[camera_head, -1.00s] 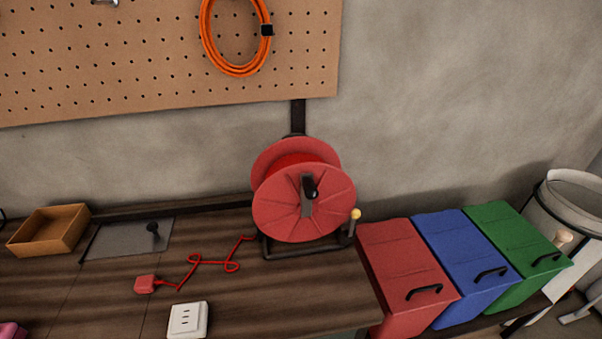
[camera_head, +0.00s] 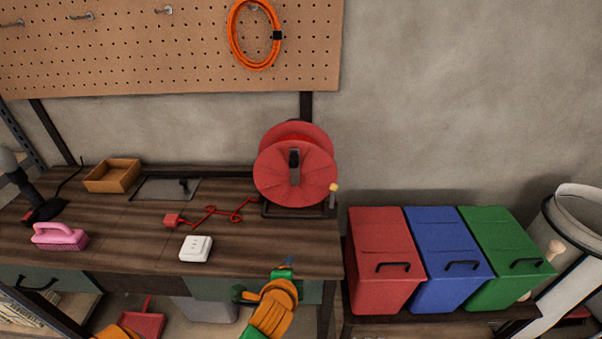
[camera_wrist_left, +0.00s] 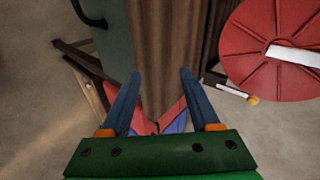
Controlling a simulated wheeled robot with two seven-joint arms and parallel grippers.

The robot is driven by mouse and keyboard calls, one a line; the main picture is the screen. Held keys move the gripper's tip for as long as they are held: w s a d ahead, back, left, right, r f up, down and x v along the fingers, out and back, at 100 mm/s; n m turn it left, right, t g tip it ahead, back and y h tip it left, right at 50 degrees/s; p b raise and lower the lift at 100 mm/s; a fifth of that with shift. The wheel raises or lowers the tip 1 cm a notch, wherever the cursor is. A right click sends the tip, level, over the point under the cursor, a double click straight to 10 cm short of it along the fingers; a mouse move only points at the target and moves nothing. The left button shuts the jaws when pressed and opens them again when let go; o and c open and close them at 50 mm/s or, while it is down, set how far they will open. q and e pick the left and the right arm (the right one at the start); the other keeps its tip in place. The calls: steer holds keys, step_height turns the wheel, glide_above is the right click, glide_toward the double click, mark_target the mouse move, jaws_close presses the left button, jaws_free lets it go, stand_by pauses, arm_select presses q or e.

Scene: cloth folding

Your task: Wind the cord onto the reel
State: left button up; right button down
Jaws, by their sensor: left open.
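The red cord reel (camera_head: 295,176) stands upright in a black frame at the back right of the workbench. Its crank has a yellow knob (camera_head: 334,187) at the right. The red cord (camera_head: 237,213) lies loose and kinked on the bench, from the reel's foot to a red plug (camera_head: 172,220). My left gripper (camera_head: 287,262) is in front of the bench's front edge, apart from reel and cord. In the left wrist view its jaws (camera_wrist_left: 157,75) are open and empty, with the reel (camera_wrist_left: 272,70) at the upper right. My right gripper is not in view.
A white socket box (camera_head: 196,249), a pink brush (camera_head: 60,237) and an open wooden box (camera_head: 112,175) are on the bench. Red (camera_head: 382,250), blue and green bins stand right of it. An orange cable coil (camera_head: 237,52) hangs on the pegboard (camera_head: 160,60).

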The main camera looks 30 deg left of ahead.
mark_target(293, 166)
arm_select(q)
steer(key=w+a+r+m+t+y, duration=0.2)
steer(key=w+r+m, duration=0.1)
steer(key=r+m, duration=0.2)
steer(key=w+a+r+m+t+y, duration=0.1)
steer(key=w+a+r+m+t, duration=0.1)
steer(key=w+r+m, duration=0.2)
steer(key=w+a+r+m+t+y, duration=0.1)
steer(key=w+r+m, duration=0.3)
steer(key=r, duration=0.6)
steer(key=shift+w+a+m+t+y+p, duration=0.2)
steer(key=shift+m+t+y, duration=0.15)
steer(key=shift+m, duration=0.25)
steer(key=shift+w+a+m+t+y+p, duration=0.1)
steer(key=shift+a+m+t+y, duration=0.15)
steer(key=shift+m+y, duration=0.3)
steer(key=x, duration=0.6)
steer(key=shift+w+a+f, duration=0.2)
steer(key=shift+a, duration=0.1)
steer(key=shift+s+d, duration=0.1)
steer(key=shift+c, duration=0.7)
jaws_close()
